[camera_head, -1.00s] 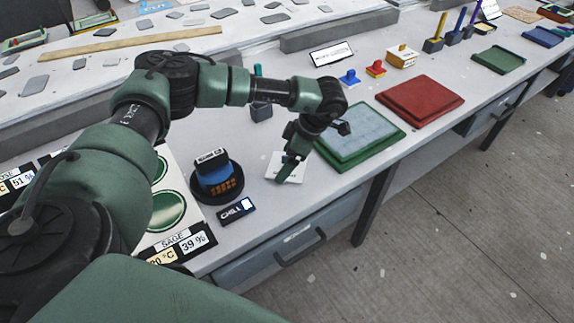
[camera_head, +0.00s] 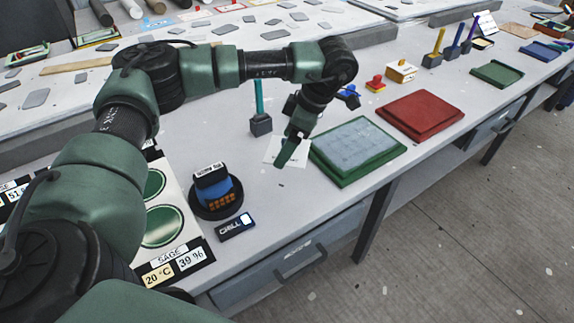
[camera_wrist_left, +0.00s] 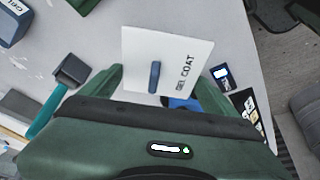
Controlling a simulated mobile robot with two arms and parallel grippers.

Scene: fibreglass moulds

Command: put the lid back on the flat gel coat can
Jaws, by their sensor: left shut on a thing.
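My left gripper (camera_head: 287,153) is shut on the small blue handle of a square white lid (camera_head: 272,149) and holds it above the table. In the left wrist view the lid (camera_wrist_left: 185,50) reads "GEL COAT", with its handle (camera_wrist_left: 154,76) between the fingers. A blue-grey block with lettering that begins "GEL" (camera_wrist_left: 14,22) shows at the wrist view's upper left corner. It may be the can, but it is cut off. In the head view a blue item (camera_head: 349,95) stands partly behind my wrist. My right gripper is not in view.
A dark round stand with a blue item (camera_head: 218,187) and a "CHILL" block (camera_head: 235,227) are front left. A teal-handled tool (camera_head: 260,122) stands behind the lid. Green (camera_head: 345,178) and red (camera_head: 420,112) moulds lie to the right.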

